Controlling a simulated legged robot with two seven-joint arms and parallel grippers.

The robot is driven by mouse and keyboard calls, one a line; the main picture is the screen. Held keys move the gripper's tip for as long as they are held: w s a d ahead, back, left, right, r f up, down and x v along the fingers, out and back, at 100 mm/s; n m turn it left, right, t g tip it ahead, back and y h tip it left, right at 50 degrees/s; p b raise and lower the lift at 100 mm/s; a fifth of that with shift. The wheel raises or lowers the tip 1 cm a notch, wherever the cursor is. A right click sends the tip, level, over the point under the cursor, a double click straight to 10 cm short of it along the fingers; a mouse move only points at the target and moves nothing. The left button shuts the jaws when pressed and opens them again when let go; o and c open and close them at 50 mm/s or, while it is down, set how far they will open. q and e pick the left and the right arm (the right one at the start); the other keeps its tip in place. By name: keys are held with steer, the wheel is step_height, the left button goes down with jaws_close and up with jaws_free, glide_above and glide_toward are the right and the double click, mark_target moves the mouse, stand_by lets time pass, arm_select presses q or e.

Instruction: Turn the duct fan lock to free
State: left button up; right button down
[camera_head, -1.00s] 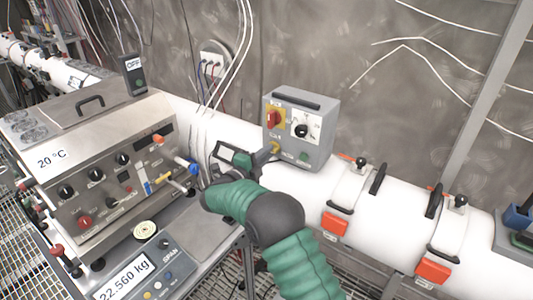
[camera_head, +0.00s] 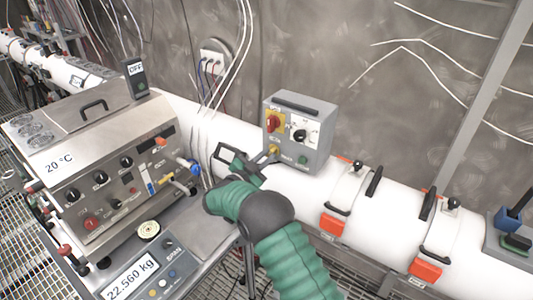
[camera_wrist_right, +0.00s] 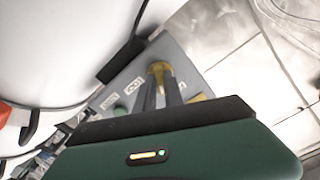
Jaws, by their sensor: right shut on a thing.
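The duct fan control box (camera_head: 312,140) is a grey case on the white duct. Its small yellow lock (camera_head: 273,150) sits at the lower left of the front face. My right gripper (camera_head: 266,157) reaches it from the left, shut on the lock. In the right wrist view the two dark fingers (camera_wrist_right: 161,93) close around the yellow lock (camera_wrist_right: 158,70), with labels beside it. The lettering there is too blurred to read. The fingers hide part of the lock. My left gripper is in neither view.
Above the lock are a red switch (camera_head: 272,122) and a black knob on a white dial (camera_head: 300,134). A green button (camera_head: 302,160) is to the lock's right. A steel instrument cabinet (camera_head: 105,170) and scale (camera_head: 133,279) stand left of my right arm.

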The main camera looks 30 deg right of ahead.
steer(key=n, duration=0.1)
steer(key=n+p, duration=0.1)
steer(key=shift+a+f+n, duration=0.1)
steer(key=shift+f+n, duration=0.15)
steer(key=shift+n, duration=0.15)
steer(key=shift+f+n+p, duration=0.1)
steer(key=shift+n+p, duration=0.55)
steer(key=shift+n, duration=0.55)
steer(key=shift+s+f+n, duration=0.1)
steer(key=shift+n, duration=0.2)
steer(key=c, duration=1.8)
jaws_free()
steer(key=o, duration=0.4)
steer(key=shift+c, duration=0.2)
steer(key=shift+r, duration=0.25)
steer(key=b+v, duration=0.4)
steer(key=v, duration=1.3)
